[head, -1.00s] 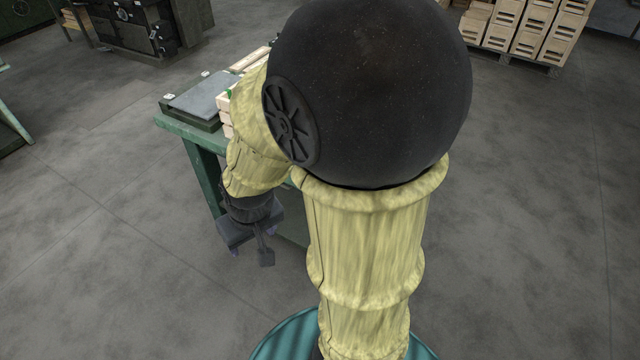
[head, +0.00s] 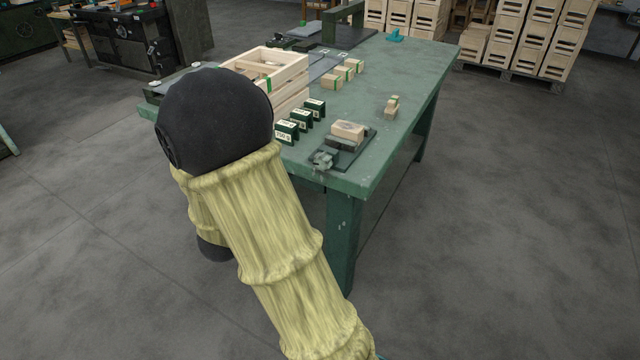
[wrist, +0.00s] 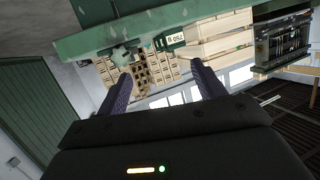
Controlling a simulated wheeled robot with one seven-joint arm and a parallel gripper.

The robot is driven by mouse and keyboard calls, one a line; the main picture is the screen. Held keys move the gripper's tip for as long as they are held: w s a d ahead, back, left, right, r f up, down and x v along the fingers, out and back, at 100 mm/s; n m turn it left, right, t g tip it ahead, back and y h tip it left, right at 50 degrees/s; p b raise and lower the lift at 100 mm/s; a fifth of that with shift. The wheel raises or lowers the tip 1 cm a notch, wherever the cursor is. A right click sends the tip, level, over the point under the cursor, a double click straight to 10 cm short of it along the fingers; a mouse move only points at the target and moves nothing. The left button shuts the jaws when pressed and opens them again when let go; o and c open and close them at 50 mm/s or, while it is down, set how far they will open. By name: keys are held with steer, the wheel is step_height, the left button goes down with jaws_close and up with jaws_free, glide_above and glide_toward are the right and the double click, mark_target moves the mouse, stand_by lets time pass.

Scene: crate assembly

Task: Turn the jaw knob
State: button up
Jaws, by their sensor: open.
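The jaw knob (head: 323,160) is a small grey-green part at the front of a dark jaw fixture (head: 342,155) on the near corner of the green table. A pale wooden block (head: 348,130) sits on the fixture. In the wrist view, a grey-green part (wrist: 122,54) by the table edge looks like the knob, but it is small and unclear. My gripper (wrist: 162,84) is open, its two dark fingers apart with nothing between them. It is short of the table edge and not touching the knob. In the head view my arm hides it.
The green table (head: 420,80) carries a slatted wooden crate (head: 290,70), several green labelled boxes (head: 301,120) and loose wooden blocks (head: 391,107). My arm covers the table's left front corner. Stacked crates (head: 530,40) stand behind. The floor right of the table is clear.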

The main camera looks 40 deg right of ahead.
mark_target(320, 163)
steer(key=s+d+f+m+g+h+b, duration=0.1)
steer(key=s+h+b, duration=0.1)
steer(key=s+d+f+m+g+h+b, duration=0.1)
steer(key=d+f+g+h, duration=0.1)
steer(key=h, duration=0.1)
steer(key=shift+s+d+f+m+b, duration=0.1)
steer(key=shift+s+m+b, duration=0.25)
steer(key=shift+m+b, duration=0.05)
steer(key=x, duration=0.5)
steer(key=b+x, duration=0.1)
steer(key=x, duration=0.5)
steer(key=b+x, duration=0.1)
steer(key=x, duration=0.5)
steer(key=shift+w+d+r, duration=0.1)
steer(key=shift+d+r, duration=0.1)
steer(key=shift+r, duration=0.1)
steer(key=c, duration=1)
